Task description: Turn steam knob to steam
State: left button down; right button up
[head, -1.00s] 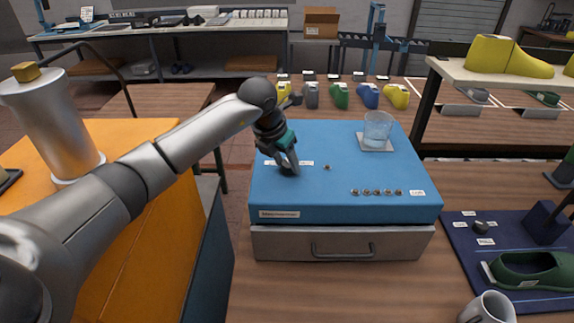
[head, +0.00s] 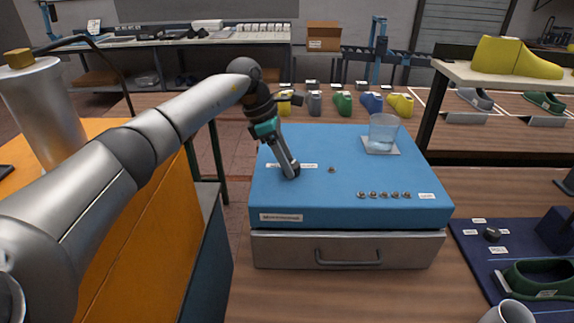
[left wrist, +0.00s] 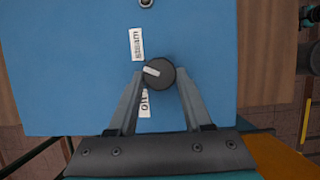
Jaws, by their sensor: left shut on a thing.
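The blue-topped machine box (head: 340,210) stands on the wooden bench. Its dark round steam knob (left wrist: 159,73) shows in the left wrist view, with a white pointer mark pointing left, between the "steam" label (left wrist: 136,44) and the "off" label (left wrist: 145,103). My left gripper (left wrist: 158,74) has its fingers on either side of the knob, shut on it. In the head view the left gripper (head: 291,171) reaches down at a tilt onto the box top, and its fingers mostly hide the knob.
A glass (head: 383,130) stands on a pale square at the top's back right. A small knob (head: 332,170) and a row of several small knobs (head: 384,195) are on the top. A drawer (head: 345,250) is below. A blue mat (head: 485,250) with a green shoe lies right.

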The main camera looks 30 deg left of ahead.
pick_arm(q)
jog(key=shift+w+m+g+h+b, duration=0.15)
jog(key=shift+m+g+b, duration=0.15)
jog(key=shift+m, duration=0.55)
jog(key=shift+w+m+g+h+b, duration=0.1)
jog(key=shift+m+g+h+b, duration=0.2)
jog(key=shift+m, duration=0.55)
jog(key=shift+c, duration=1.6)
grip_release()
jog(key=shift+y, duration=0.25)
jog(key=shift+r, duration=0.1)
jog(key=p+v, duration=0.2)
jog(key=v, duration=1.3)
jog(key=shift+a, duration=0.1)
